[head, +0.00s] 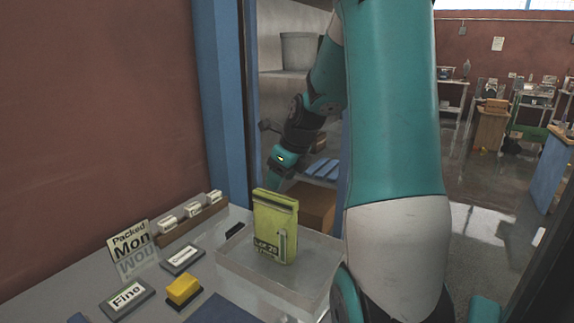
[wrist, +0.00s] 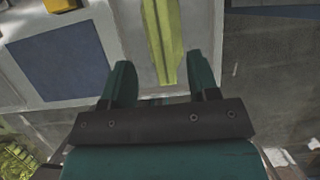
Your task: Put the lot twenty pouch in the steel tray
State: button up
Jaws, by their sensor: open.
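The yellow-green pouch (head: 275,228), its label ending in 20, stands upright in the pale grey shallow tray (head: 238,265) on the counter. In the wrist view the pouch (wrist: 161,35) appears as a narrow strip above the gap between my fingers, with the tray floor (wrist: 199,30) around it. My gripper (wrist: 158,75) is open, one finger to each side of the pouch's line, with gaps visible.
Left of the tray are a yellow block (head: 184,290), a Fine sign (head: 127,297), a Packed Mon card (head: 131,247) and a rack of small labelled blocks (head: 192,219). A dark blue mat (head: 222,310) lies in front. A blue post (head: 222,100) rises behind the counter.

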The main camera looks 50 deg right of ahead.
jog(key=v, duration=0.5)
jog(key=a+n+g+y, duration=0.1)
jog(key=a+n+y, duration=0.1)
jog(key=a+n, duration=1.8)
jog(key=s+a+n+g+y, duration=0.1)
jog(key=s+a+n, duration=0.6)
jog(key=a+n, duration=0.2)
jog(key=s+a+n+g, duration=0.2)
jog(key=s+a+n, duration=0.5)
jog(key=n, duration=0.6)
jog(key=shift+a+f+y, duration=0.3)
jog(key=shift+a+y, duration=0.1)
jog(key=shift+a, duration=0.8)
jog(key=shift+w, duration=0.1)
